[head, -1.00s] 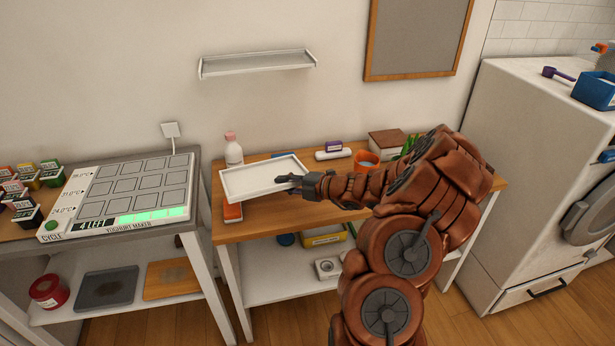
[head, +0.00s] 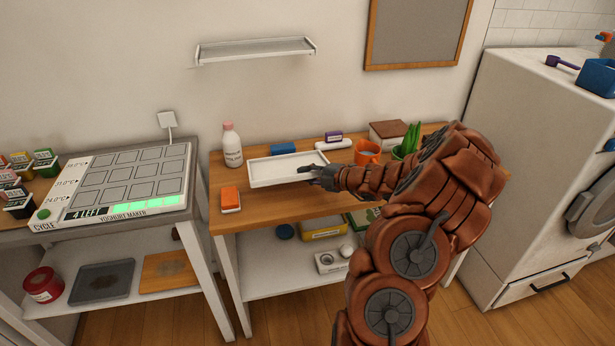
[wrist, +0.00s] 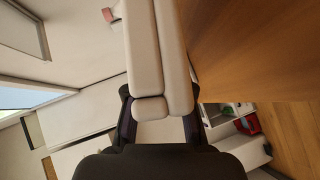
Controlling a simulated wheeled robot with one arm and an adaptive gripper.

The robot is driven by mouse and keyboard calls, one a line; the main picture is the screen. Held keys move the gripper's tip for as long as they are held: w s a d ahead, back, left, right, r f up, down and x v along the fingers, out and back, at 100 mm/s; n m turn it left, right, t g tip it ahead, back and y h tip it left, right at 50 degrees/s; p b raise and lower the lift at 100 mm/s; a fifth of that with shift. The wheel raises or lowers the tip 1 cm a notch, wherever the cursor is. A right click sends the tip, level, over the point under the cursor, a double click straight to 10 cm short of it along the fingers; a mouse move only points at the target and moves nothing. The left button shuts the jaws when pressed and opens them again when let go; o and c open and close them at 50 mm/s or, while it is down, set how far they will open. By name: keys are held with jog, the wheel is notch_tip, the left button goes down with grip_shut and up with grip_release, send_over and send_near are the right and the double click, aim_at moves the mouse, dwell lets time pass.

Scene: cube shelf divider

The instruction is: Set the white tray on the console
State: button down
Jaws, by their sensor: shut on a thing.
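The white tray (head: 272,170) is a shallow rectangle with a low rim, roughly level over the left part of the console (head: 290,206), a wooden-topped table with white legs. My gripper (head: 312,172) is shut on the tray's right end. In the wrist view the tray (wrist: 145,55) runs away from my gripper (wrist: 157,108), its edge between the dark fingers, with the wooden top beside it. I cannot tell whether the tray touches the wood.
An orange block (head: 230,198), a white bottle (head: 232,146) and a blue block (head: 283,148) are around the tray. An orange mug (head: 367,152), a plant (head: 408,139) and a brown-topped box (head: 390,133) stand to the right. A wall shelf (head: 256,50) hangs above.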

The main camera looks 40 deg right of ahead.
jog(key=shift+w+d+f+b, duration=0.1)
jog(key=shift+w+f+b, duration=0.15)
jog(key=shift+f+b, duration=0.4)
jog(key=shift+w+d+f+b, duration=0.1)
jog(key=shift+w+f+b, duration=0.15)
jog(key=shift+f+b, duration=0.4)
jog(key=shift+w+d+f+b, duration=0.1)
jog(key=shift+w+f+b, duration=0.15)
jog(key=shift+f+b, duration=0.4)
jog(key=shift+f, duration=1.1)
jog(key=shift+c, duration=1.6)
grip_release()
jog(key=shift+o, duration=0.6)
jog(key=shift+f, duration=0.15)
jog(key=shift+s, duration=0.1)
jog(key=shift+s+p, duration=0.1)
jog(key=shift+p, duration=0.4)
jog(key=shift+c, duration=0.5)
jog(key=shift+s+d, duration=0.1)
jog(key=shift+s, duration=0.05)
jog(key=shift+s+d+p, duration=0.2)
jog(key=shift+s+p, duration=0.3)
jog(key=shift+p, duration=0.25)
